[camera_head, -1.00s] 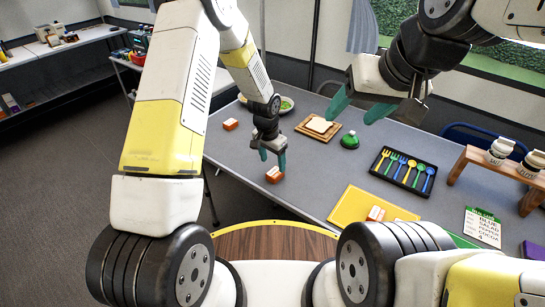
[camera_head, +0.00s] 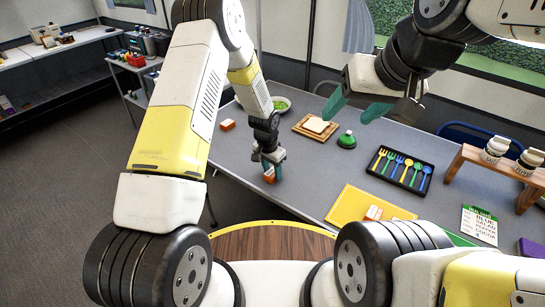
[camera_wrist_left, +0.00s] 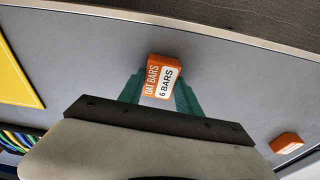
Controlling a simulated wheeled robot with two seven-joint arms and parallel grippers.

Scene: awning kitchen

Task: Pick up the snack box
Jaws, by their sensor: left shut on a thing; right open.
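The snack box (camera_wrist_left: 161,75) is a small orange box with a white label reading "OAT BARS" and "6 BARS". In the head view the snack box (camera_head: 269,175) stands near the front edge of the grey table. My left gripper (camera_head: 272,164) has come down over it from above. In the left wrist view its green fingers (camera_wrist_left: 160,92) lie on both sides of the box, shut on it. Whether the box is off the table I cannot tell. My right gripper (camera_head: 355,108) is open and empty, raised above the table's far side.
Another orange box (camera_head: 227,125) lies further back on the table, and it also shows in the left wrist view (camera_wrist_left: 286,143). A yellow board (camera_head: 350,204), a green-capped object (camera_head: 347,140), a cutlery tray (camera_head: 426,186) and a bread board (camera_head: 302,127) are to the right.

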